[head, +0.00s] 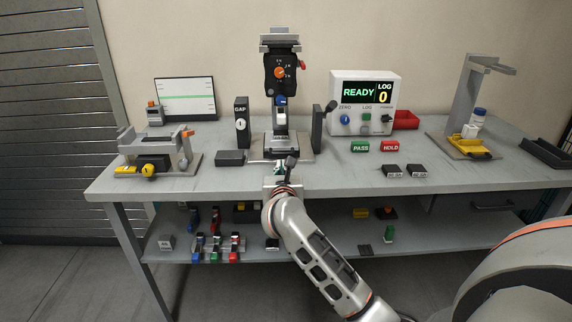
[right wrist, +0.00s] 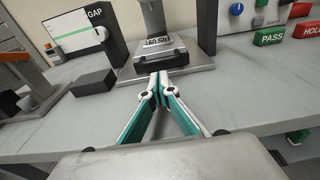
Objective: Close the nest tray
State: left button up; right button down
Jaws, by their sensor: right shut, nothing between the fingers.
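The nest tray (head: 283,149) is at the foot of the tall centre test stand (head: 281,75), low over its grey base plate. It also shows in the right wrist view (right wrist: 161,61), with a dark front and a block labelled "60 Sh" (right wrist: 158,42) on it. My right gripper (right wrist: 160,76) has its green-lined fingers shut together and empty, pointing at the middle of the tray's front. In the head view it (head: 281,167) is just in front of the base plate. I cannot tell whether the fingertips touch the tray. My left gripper is out of view.
A GAP block (head: 242,123) and a dark post (head: 317,128) flank the stand. A dark block (head: 230,158) lies left of the base plate. The READY box (head: 363,100) and PASS (head: 360,146) and HOLD (head: 390,146) blocks are right. The table front is mostly clear.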

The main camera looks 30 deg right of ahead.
jog(key=v, duration=1)
jog(key=shift+s+a+p, duration=0.2)
jog(key=shift+s+p, duration=0.1)
jog(key=shift+p, duration=0.15)
